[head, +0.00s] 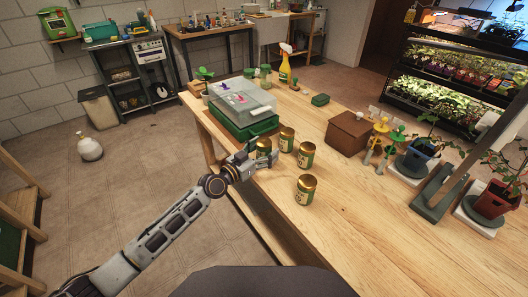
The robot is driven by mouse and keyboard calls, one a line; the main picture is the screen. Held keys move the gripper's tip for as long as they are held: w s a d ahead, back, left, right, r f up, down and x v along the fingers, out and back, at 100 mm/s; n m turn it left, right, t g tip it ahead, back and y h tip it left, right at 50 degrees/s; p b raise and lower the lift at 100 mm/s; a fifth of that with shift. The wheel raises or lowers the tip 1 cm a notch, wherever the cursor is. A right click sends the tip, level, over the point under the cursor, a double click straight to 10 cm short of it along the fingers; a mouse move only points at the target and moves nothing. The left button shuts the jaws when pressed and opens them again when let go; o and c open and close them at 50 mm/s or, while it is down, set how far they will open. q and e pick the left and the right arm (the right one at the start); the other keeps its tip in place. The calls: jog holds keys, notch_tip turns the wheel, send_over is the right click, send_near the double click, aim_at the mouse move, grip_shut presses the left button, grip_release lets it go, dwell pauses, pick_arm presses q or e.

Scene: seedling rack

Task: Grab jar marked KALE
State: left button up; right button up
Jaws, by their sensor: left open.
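Several green jars with gold lids and pale labels stand upright on the wooden table. The nearest jar (305,191) stands apart toward the front. Another jar (306,155) and a third jar (287,139) stand behind it. One more jar (264,146) is at the left, partly hidden by my left gripper. The label print is too small to read, so I cannot tell which jar is marked KALE. My left gripper (250,154) is open at the table's left edge, right beside the leftmost jar. I cannot tell whether it touches that jar. My right gripper is out of view.
A green propagator box with a clear lid (241,98) stands just behind my left gripper. A brown box (347,132), yellow-green plant markers (380,140) and potted plants (417,158) stand to the right. The front right of the table (380,235) is clear.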

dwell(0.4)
pick_arm(q)
jog(key=c, duration=1.2)
jog(key=shift+r, duration=0.2)
